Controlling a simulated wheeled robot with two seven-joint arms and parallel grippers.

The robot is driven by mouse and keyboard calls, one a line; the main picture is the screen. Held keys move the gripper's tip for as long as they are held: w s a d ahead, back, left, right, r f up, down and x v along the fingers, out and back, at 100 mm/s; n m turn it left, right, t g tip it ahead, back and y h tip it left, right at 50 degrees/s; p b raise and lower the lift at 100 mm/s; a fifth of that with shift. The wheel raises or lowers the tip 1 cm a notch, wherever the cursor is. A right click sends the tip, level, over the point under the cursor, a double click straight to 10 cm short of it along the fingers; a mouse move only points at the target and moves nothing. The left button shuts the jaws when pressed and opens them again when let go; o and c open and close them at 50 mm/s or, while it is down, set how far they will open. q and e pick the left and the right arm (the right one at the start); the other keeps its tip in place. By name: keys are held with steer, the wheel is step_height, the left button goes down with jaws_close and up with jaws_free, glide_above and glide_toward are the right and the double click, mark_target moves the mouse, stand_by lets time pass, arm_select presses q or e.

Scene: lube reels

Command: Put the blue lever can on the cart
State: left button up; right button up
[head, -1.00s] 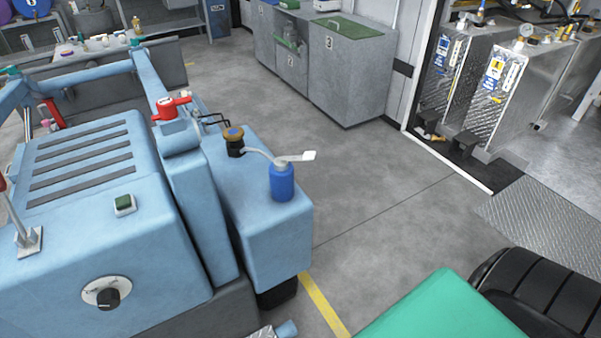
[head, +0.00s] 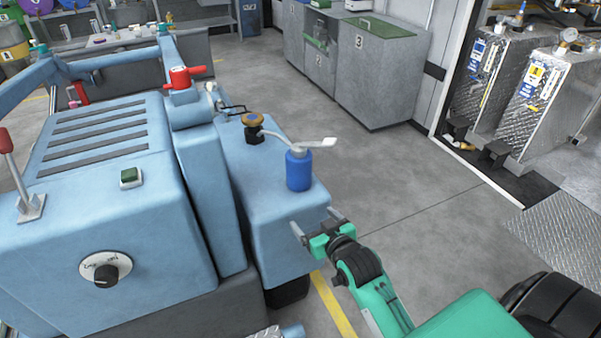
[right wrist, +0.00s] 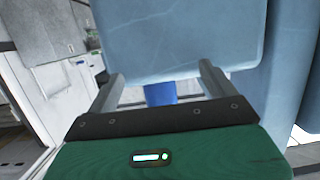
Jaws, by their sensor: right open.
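The blue lever can (head: 299,170) stands upright on the flat side box of a light-blue machine (head: 120,225). It has a blue body and a pale lever and spout pointing right. My right gripper (head: 316,222) is open and empty, with its fingers beside the box's front right edge, below and slightly right of the can. In the right wrist view, a blue patch (right wrist: 160,93), likely the can, shows between the two fingers, partly hidden by the gripper body. I cannot tell which thing is the cart. My left gripper is not in view.
A black fitting with a brass-coloured cap (head: 253,127) stands behind the can on the box. A red-handled part (head: 187,77) sits on the machine's frame. Grey cabinets (head: 375,75) stand at the back, metal tanks (head: 545,92) at the right. The floor between is clear.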

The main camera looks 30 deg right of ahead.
mark_target(307, 167)
step_height(307, 167, up, 10)
steer(key=d+t, duration=0.2)
steer(key=t, duration=0.1)
steer(key=w, duration=0.9)
steer(key=shift+d+r, duration=0.15)
steer(key=w, duration=0.4)
steer(key=shift+w+a+p, duration=0.2)
steer(key=shift+p, duration=0.2)
steer(key=shift+w, duration=0.3)
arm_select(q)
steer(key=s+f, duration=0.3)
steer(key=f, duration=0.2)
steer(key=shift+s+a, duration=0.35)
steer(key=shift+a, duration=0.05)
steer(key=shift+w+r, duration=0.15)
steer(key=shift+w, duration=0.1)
arm_select(e)
steer(key=c, duration=1.4)
steer(key=shift+c, duration=0.2)
